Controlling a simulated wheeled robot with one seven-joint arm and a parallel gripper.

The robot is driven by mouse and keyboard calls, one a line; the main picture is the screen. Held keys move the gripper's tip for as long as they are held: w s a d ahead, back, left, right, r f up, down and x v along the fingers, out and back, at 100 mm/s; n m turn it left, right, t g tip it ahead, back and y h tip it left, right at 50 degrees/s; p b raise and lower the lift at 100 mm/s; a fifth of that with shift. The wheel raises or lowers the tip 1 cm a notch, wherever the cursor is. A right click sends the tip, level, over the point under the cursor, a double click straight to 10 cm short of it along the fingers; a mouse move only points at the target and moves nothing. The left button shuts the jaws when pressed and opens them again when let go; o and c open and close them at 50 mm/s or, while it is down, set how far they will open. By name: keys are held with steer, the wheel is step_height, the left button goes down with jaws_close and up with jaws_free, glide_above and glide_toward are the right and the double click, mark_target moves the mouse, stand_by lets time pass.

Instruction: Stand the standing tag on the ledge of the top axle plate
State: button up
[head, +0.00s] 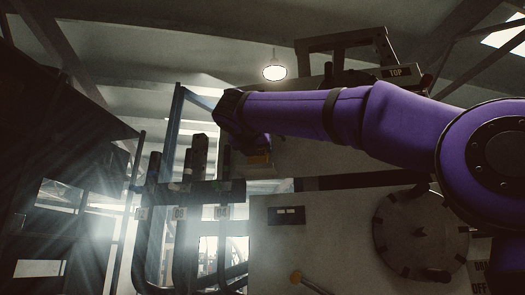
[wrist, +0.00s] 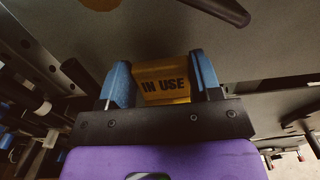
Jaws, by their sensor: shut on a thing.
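The standing tag is yellow with "IN USE" in black and shows in the wrist view (wrist: 164,86). It sits between the two blue fingers of my gripper (wrist: 162,76), which is shut on it. In the head view my purple arm reaches left and hides most of the gripper; a small yellowish patch (head: 260,159) shows below the arm's end. A plate marked "TOP" (head: 395,72) is at the upper right in the head view, behind and above the arm. I cannot make out its ledge clearly. The tag appears apart from that plate.
A large pale machine panel (head: 340,225) fills the lower middle, with a round bolted disc (head: 421,232) at its right. A rack of dark upright cylinders (head: 198,155) stands to the left. A lamp (head: 273,72) shows above the arm.

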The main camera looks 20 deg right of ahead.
steer(key=shift+w+a+f, duration=0.1)
steer(key=shift+w+f, duration=0.05)
steer(key=shift+f, duration=0.4)
steer(key=o, duration=1)
steer(key=v, duration=1.2)
